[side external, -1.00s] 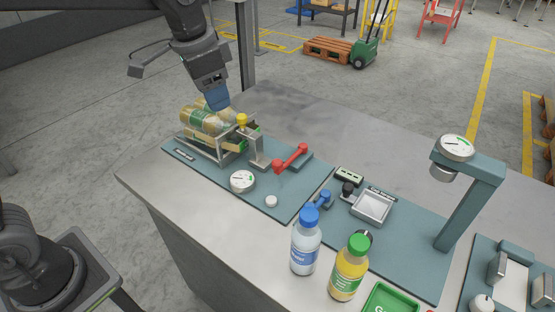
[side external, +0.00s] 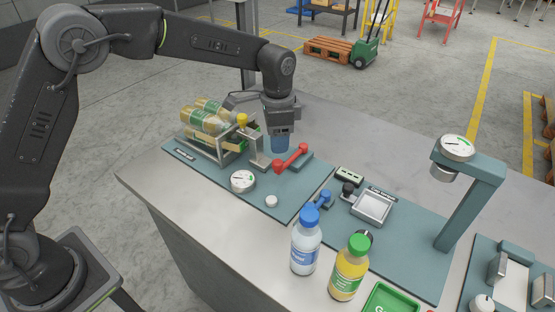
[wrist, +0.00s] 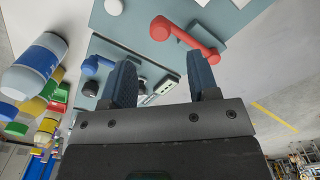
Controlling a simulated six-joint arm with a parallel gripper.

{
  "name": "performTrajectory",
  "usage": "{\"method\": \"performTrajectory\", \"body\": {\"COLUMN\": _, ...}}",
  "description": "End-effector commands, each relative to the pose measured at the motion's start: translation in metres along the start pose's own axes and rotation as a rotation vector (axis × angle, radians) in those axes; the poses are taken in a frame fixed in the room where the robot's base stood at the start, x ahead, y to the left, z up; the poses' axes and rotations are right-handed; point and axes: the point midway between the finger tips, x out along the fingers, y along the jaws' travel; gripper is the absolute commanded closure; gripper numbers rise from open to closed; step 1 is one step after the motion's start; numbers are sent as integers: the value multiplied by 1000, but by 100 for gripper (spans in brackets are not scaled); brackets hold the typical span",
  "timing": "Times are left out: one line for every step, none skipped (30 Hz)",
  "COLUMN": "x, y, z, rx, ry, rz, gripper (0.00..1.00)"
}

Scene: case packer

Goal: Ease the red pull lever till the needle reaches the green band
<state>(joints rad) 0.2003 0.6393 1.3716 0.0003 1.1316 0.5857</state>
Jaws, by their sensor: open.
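The red pull lever (side external: 291,159) lies on the left teal panel, a bar with a round knob at each end. It also shows at the top of the wrist view (wrist: 186,38). A white round dial (side external: 243,181) with a dark needle sits on the same panel, left of the lever; where the needle stands against the green is too small to tell. My gripper (side external: 280,146) points down just behind and above the lever, apart from it as far as I can tell. Its blue fingers (wrist: 163,80) are open with nothing between them in the wrist view.
A blue-capped bottle (side external: 306,247) and a green-capped bottle (side external: 349,271) stand in front. A second dial (side external: 457,147) tops a post at right. The back of the table is clear.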

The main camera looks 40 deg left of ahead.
Motion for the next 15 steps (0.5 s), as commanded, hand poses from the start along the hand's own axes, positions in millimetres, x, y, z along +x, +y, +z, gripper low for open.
{"method": "performTrajectory", "body": {"x": 12, "y": 0, "z": 0, "rx": 0, "ry": -3, "rz": 2, "gripper": 45}}
{"method": "performTrajectory", "body": {"x": 18, "y": 0, "z": 0, "rx": -1, "ry": -3, "rz": 2, "gripper": 45}}
{"method": "performTrajectory", "body": {"x": 26, "y": 0, "z": 1, "rx": -1, "ry": -4, "rz": 2, "gripper": 45}}
{"method": "performTrajectory", "body": {"x": 32, "y": 0, "z": 0, "rx": -1, "ry": -2, "rz": 1, "gripper": 45}}
{"method": "performTrajectory", "body": {"x": 37, "y": 0, "z": 0, "rx": -1, "ry": -3, "rz": 1, "gripper": 45}}
{"method": "performTrajectory", "body": {"x": 44, "y": 0, "z": 0, "rx": -1, "ry": -2, "rz": 1, "gripper": 45}}
{"method": "performTrajectory", "body": {"x": 48, "y": 0, "z": 0, "rx": -1, "ry": -2, "rz": 1, "gripper": 45}}
{"method": "performTrajectory", "body": {"x": 53, "y": 0, "z": 0, "rx": -1, "ry": -2, "rz": 1, "gripper": 45}}
{"method": "performTrajectory", "body": {"x": 58, "y": 0, "z": 0, "rx": -1, "ry": -1, "rz": 0, "gripper": 45}}
{"method": "performTrajectory", "body": {"x": 61, "y": 0, "z": 0, "rx": -1, "ry": -1, "rz": 0, "gripper": 45}}
{"method": "performTrajectory", "body": {"x": 64, "y": 0, "z": 0, "rx": -1, "ry": -1, "rz": 0, "gripper": 45}}
{"method": "performTrajectory", "body": {"x": 68, "y": 0, "z": 0, "rx": -1, "ry": 0, "rz": 0, "gripper": 45}}
{"method": "performTrajectory", "body": {"x": 69, "y": 0, "z": 0, "rx": -1, "ry": 1, "rz": -1, "gripper": 45}}
{"method": "performTrajectory", "body": {"x": 71, "y": 0, "z": 0, "rx": -1, "ry": 1, "rz": -1, "gripper": 45}}
{"method": "performTrajectory", "body": {"x": 73, "y": 0, "z": 0, "rx": -1, "ry": 1, "rz": -1, "gripper": 45}}
